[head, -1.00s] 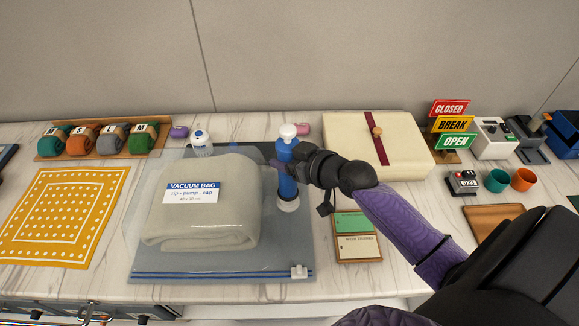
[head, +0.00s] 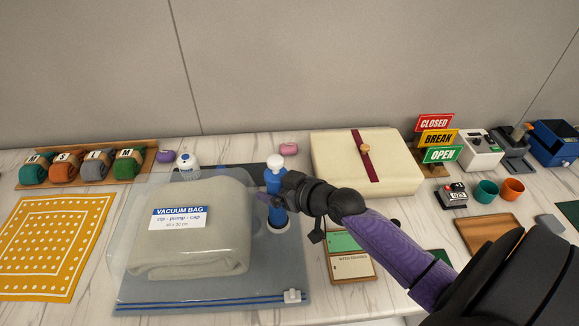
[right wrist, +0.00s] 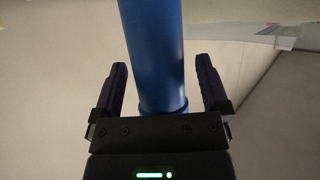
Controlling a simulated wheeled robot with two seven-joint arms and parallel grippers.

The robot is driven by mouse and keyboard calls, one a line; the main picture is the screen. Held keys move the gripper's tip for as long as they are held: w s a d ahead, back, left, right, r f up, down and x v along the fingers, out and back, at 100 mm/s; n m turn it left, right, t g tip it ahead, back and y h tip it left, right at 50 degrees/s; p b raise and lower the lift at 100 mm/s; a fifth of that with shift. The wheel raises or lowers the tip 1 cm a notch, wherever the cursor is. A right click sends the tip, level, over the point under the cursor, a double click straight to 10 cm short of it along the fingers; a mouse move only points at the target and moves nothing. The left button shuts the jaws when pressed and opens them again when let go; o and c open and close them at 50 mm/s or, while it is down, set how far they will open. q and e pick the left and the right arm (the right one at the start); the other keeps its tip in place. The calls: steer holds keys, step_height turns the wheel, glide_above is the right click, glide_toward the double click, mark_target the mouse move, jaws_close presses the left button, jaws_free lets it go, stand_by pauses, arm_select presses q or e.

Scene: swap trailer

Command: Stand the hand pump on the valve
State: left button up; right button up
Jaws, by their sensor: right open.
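The hand pump (head: 272,182) is a blue cylinder with a white knob on top. It stands upright at the right side of the clear vacuum bag (head: 140,290). My right gripper (head: 270,198) is open at the pump's upper body. In the right wrist view its two fingers (right wrist: 160,90) stand either side of the blue barrel, with visible gaps. My left gripper is not in view.
A folded blanket with a label (head: 190,255) fills the bag left of the pump. A white bottle-like item (head: 187,163) stands behind it. A cream box (head: 335,165) lies behind right, and a card board (head: 352,281) lies right of the pump. Cups and signs stand farther right.

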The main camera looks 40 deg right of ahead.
steer(key=p+v, duration=0.2)
steer(key=v, duration=0.9)
steer(key=shift+s, duration=0.4)
steer(key=shift+r, duration=0.1)
stand_by(0.5)
